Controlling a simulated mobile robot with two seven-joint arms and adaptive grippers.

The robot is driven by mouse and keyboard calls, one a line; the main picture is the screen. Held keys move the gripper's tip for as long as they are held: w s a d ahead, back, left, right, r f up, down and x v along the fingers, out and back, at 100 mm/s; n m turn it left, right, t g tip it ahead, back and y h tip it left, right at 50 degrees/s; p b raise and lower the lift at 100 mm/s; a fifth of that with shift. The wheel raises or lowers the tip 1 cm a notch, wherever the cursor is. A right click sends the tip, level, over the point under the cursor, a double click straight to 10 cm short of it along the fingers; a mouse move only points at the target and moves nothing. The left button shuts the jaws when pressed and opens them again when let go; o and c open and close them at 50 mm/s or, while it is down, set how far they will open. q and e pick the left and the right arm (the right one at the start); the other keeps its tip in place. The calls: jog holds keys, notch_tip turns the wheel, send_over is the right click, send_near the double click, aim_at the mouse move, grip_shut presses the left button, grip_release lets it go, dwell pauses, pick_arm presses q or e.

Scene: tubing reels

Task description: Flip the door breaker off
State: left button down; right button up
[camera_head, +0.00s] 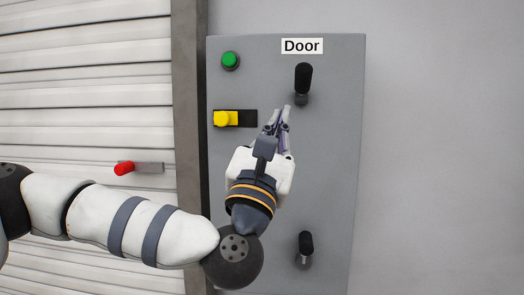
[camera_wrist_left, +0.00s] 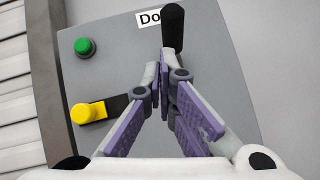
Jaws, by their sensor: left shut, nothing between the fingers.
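A grey panel (camera_head: 335,150) labelled "Door" (camera_head: 301,46) is mounted on the wall. A black-handled lever (camera_head: 303,78) sits below the label, with its handle pointing up. It also shows in the left wrist view (camera_wrist_left: 173,28), just beyond the fingertips. My left gripper (camera_head: 286,109) is shut and empty, just below and left of this lever. Its fingers come together in the left wrist view (camera_wrist_left: 164,75). I cannot tell whether the fingertips touch the lever. My right gripper is not in view.
The panel also has a green button (camera_head: 230,60), a yellow handle (camera_head: 224,118) on a black slot, and a second black-handled lever (camera_head: 306,243) lower down. A red handle (camera_head: 124,168) is on the white slatted door (camera_head: 80,90) at left. The wall at right is bare.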

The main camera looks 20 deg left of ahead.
pick_arm(q)
jog(key=s+d+f, duration=0.1)
jog(key=s+f, duration=0.1)
jog(key=s, duration=0.3)
jog(key=shift+s+f+b, duration=0.2)
jog(key=shift+s+b, duration=0.2)
jog(key=shift+d+h, duration=0.1)
jog(key=shift+h, duration=0.2)
